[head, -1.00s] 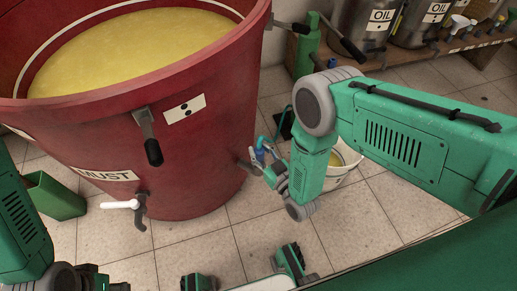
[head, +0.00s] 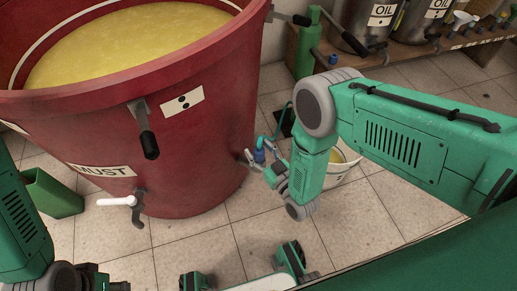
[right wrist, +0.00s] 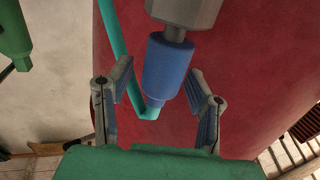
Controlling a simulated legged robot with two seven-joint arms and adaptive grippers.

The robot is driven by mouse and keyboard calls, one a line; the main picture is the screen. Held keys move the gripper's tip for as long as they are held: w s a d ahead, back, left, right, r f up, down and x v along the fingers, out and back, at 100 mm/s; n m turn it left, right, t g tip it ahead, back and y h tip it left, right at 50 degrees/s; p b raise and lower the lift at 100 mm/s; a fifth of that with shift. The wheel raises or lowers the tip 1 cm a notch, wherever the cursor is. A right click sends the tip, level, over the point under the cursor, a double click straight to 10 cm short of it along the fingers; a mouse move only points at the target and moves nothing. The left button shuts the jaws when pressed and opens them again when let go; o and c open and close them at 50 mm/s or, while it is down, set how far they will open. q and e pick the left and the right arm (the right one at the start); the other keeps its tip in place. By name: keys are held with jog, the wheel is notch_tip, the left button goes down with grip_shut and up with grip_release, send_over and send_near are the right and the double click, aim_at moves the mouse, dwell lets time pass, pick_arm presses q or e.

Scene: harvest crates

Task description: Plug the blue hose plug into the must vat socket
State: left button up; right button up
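The red must vat (head: 215,130) stands at left, holding yellow liquid. The blue plug (right wrist: 168,72) hangs in line under a grey fitting (right wrist: 185,10) on the vat side, with a short dark neck between them. I cannot tell how far the neck goes in. The plug also shows small in the head view (head: 259,156). A teal hose (right wrist: 118,60) bends up from the plug's lower end. My right gripper (right wrist: 163,85) is open, its fingers on either side of the plug with small gaps. My left gripper (head: 108,284) is partly cut off at the bottom left.
A white bucket (head: 345,165) stands behind my right forearm. The vat has a white-handled tap (head: 117,201) and a dark-handled lever (head: 147,135). A green bin (head: 50,192) is at left. A shelf with oil cans (head: 375,20) is at back right.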

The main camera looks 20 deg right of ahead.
jog(key=v, duration=1.2)
dwell(0.3)
dwell(0.5)
